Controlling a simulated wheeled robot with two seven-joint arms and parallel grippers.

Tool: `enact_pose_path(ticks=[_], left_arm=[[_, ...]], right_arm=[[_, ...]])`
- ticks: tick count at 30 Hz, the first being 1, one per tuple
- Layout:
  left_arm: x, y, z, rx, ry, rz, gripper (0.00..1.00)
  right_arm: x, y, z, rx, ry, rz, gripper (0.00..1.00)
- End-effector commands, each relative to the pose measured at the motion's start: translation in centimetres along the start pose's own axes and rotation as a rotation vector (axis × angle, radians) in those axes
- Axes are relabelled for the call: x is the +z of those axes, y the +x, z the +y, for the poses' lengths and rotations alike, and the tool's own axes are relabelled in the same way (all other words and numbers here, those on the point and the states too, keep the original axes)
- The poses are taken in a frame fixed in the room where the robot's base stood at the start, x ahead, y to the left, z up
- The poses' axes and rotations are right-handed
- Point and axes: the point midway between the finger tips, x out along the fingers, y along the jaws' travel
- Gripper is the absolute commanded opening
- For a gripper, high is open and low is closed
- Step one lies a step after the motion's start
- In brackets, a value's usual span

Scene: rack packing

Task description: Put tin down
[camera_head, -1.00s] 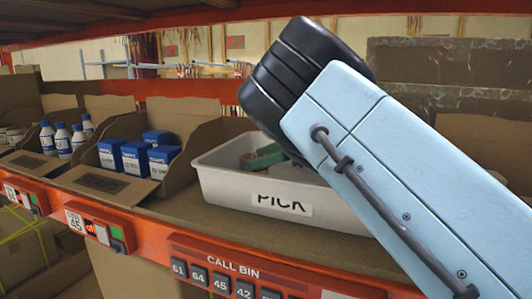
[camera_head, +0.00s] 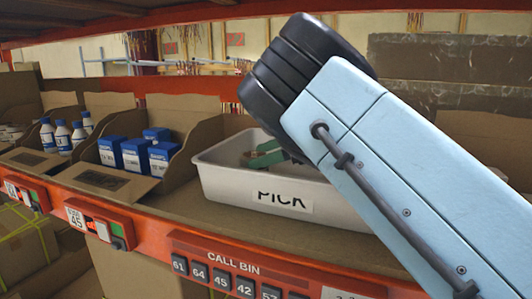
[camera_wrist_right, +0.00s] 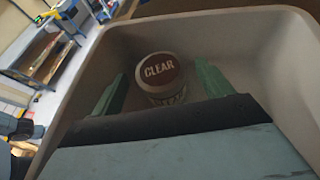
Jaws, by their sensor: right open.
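The tin (camera_wrist_right: 160,72), with a dark brown lid reading CLEAR, is inside the white PICK tote (camera_head: 222,186) in the right wrist view. My right gripper (camera_wrist_right: 160,88) is open, with one green finger on each side of the tin and a visible gap to each. In the head view the right arm reaches over the tote, and green finger parts (camera_head: 265,155) show inside it. The wrist hides much of the tote's right side there, and I cannot clearly make out the tin. My left gripper is not in view.
Cardboard bins with blue boxes (camera_head: 135,154) and white bottles with blue caps (camera_head: 62,136) stand left of the tote. The orange shelf edge (camera_head: 150,238) with call buttons runs in front. An upper shelf lies above. Tote walls surround the right gripper closely.

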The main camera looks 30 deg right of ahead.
Motion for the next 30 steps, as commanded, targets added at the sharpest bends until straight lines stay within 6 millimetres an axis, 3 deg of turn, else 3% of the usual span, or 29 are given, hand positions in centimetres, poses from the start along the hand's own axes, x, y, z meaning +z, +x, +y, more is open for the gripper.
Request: enact_pose_path(ticks=[16,21,30], left_arm=[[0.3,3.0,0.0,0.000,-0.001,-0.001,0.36],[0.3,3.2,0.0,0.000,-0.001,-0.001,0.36],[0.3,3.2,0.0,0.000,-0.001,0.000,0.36]], right_arm=[[0.0,-10.5,-0.1,-0.004,0.000,-0.003,0.79],[0.0,-11.9,0.0,-0.001,0.001,-0.001,0.79],[0.1,-12.1,0.0,0.000,0.001,0.000,0.79]])
